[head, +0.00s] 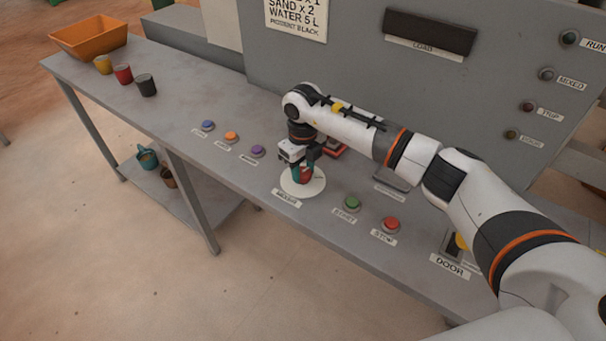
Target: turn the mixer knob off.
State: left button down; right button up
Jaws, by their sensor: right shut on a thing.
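The mixer knob (304,175) stands on a round white dial (302,187) on the grey bench, behind a small label that seems to read mixer. My right gripper (303,168) points down over the dial and is shut on the knob. The knob's exact angle is too small to tell. My left gripper is not in view.
Blue, orange and purple buttons (257,151) lie left of the dial. A green button (352,202) and a red stop button (391,223) lie right. The grey machine panel (350,80) rises behind. Cups (123,74) and an orange bin (90,36) stand far left.

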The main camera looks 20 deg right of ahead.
aim_at(303, 171)
jog(key=n+b, duration=0.5)
jog(key=n, duration=0.1)
jog(key=shift+w+f+n, duration=0.1)
jog(key=shift+f+n, duration=0.05)
jog(key=shift+n, duration=0.15)
jog(key=n+b, duration=0.2)
jog(key=shift+n, duration=0.4)
jog(key=shift+r+n+b, duration=0.2)
jog(key=shift+n+b, duration=0.35)
jog(key=shift+n, duration=0.25)
jog(key=o, duration=1)
notch_tip(303, 171, up, 12)
jog(key=shift+r+b, duration=0.1)
jog(key=shift+b, duration=0.55)
